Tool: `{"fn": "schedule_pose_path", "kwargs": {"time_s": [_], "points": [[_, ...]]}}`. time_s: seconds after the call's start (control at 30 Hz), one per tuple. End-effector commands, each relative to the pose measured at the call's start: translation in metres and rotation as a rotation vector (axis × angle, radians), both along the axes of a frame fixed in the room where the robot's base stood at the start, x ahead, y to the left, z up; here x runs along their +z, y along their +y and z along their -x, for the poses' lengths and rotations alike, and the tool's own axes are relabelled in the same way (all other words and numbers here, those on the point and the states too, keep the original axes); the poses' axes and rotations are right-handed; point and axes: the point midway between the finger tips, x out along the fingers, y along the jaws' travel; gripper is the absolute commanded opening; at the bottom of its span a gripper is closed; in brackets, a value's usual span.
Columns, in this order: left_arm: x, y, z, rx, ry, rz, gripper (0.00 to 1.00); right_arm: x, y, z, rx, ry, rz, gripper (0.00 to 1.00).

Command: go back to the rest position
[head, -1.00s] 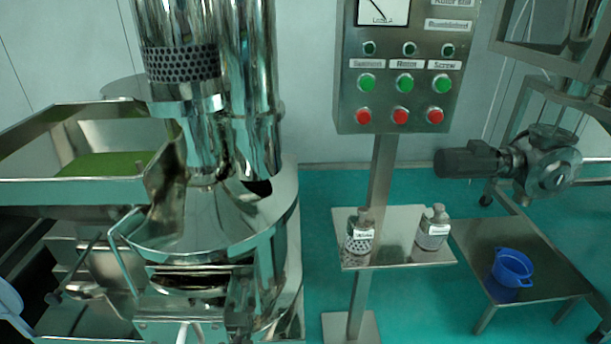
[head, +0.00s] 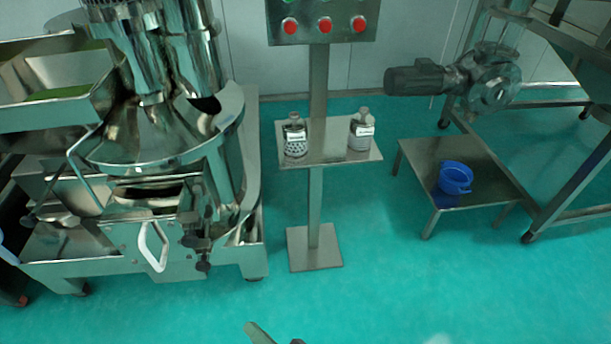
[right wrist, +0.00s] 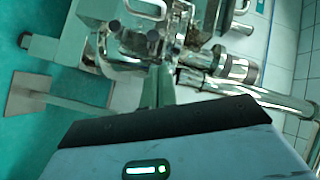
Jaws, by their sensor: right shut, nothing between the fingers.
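My right gripper (head: 262,334) shows only as a small tip at the bottom edge of the head view, over the open floor. It is empty. In the right wrist view its pale body with a green light fills the bottom, and its fingers (right wrist: 158,88) are together with nothing between them. The fingers point towards the sieve machine (right wrist: 135,40), apart from it as far as I can tell. My left gripper is not in view.
The steel vibrating sieve (head: 165,140) stands at the left. A control post with a shelf (head: 327,150) holds two labelled bottles. A low table (head: 420,165) at the right carries a blue container (head: 456,178). A motor (head: 425,80) juts out above it. The front floor is clear.

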Motion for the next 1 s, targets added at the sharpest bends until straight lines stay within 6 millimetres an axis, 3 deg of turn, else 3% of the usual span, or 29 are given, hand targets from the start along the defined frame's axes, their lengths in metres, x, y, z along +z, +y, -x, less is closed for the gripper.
{"fn": "schedule_pose_path", "kwargs": {"time_s": [0.07,0.27,0.6,0.87,1.0], "points": [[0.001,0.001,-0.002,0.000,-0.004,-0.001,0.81,0.000,0.000,0.000,0.000,0.000,0.000,0.00],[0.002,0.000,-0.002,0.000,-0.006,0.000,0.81,-0.041,-0.040,0.012,0.039,0.000,0.130,0.00],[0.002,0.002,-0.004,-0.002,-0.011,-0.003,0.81,-0.099,-0.123,0.030,0.107,0.000,0.356,0.00],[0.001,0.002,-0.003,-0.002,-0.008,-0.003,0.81,-0.127,-0.189,0.038,0.155,0.000,0.515,0.00],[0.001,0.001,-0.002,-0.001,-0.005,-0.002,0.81,-0.137,-0.203,0.061,0.155,-0.007,0.600,0.00]]}}
